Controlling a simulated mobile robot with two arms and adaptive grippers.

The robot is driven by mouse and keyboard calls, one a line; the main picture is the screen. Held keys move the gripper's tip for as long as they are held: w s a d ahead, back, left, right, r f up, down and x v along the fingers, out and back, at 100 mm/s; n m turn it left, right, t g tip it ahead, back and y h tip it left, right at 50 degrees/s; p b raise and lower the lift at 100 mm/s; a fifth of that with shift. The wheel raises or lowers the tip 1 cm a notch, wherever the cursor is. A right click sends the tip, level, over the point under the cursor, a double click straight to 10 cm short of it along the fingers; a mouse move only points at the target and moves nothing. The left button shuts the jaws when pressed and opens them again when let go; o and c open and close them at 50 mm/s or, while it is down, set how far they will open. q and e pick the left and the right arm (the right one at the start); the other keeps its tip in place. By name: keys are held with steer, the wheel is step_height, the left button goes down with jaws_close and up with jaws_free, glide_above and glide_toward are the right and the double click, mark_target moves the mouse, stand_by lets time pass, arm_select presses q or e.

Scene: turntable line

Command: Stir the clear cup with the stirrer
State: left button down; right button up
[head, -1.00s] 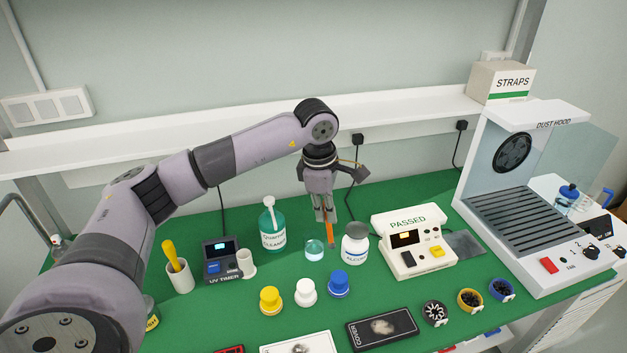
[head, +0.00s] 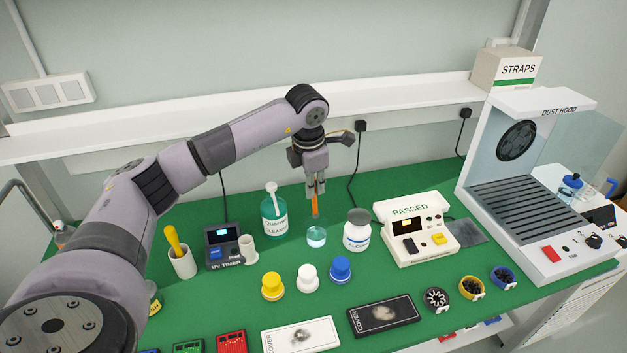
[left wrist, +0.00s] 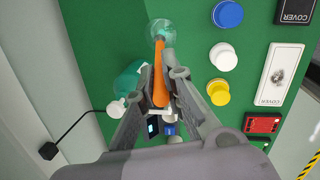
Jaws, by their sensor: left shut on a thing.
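The clear cup (head: 316,238) holds a teal liquid and stands upright on the green mat. My left gripper (head: 315,190) is above it, pointing down and shut on the orange stirrer (head: 315,206). In the head view the stirrer hangs nearly upright, its lower end just above the cup's rim. In the left wrist view the stirrer (left wrist: 160,82) runs from the fingers (left wrist: 168,85) toward the clear cup (left wrist: 161,27), its far end overlapping the cup. My right gripper does not show.
A teal cleaner pump bottle (head: 274,220) stands left of the cup, and a white alcohol bottle (head: 357,233) close on its right. Yellow (head: 272,287), white (head: 308,279) and blue (head: 340,270) capped pots stand in front. The passed tester (head: 420,230) is farther right.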

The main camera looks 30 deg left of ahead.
mark_target(315, 218)
arm_select(q)
steer(key=shift+w+a+f+b, duration=0.1)
steer(key=shift+w+f+b, duration=0.05)
steer(key=shift+f+b, duration=1.2)
steer(key=shift+w+f+b, duration=0.15)
steer(key=shift+f+b, duration=0.65)
steer(key=shift+f, duration=1.1)
steer(key=shift+w+a+f+b, duration=0.1)
steer(key=shift+w+f+b, duration=0.05)
steer(key=shift+f+b, duration=1.2)
steer(key=shift+f, duration=0.2)
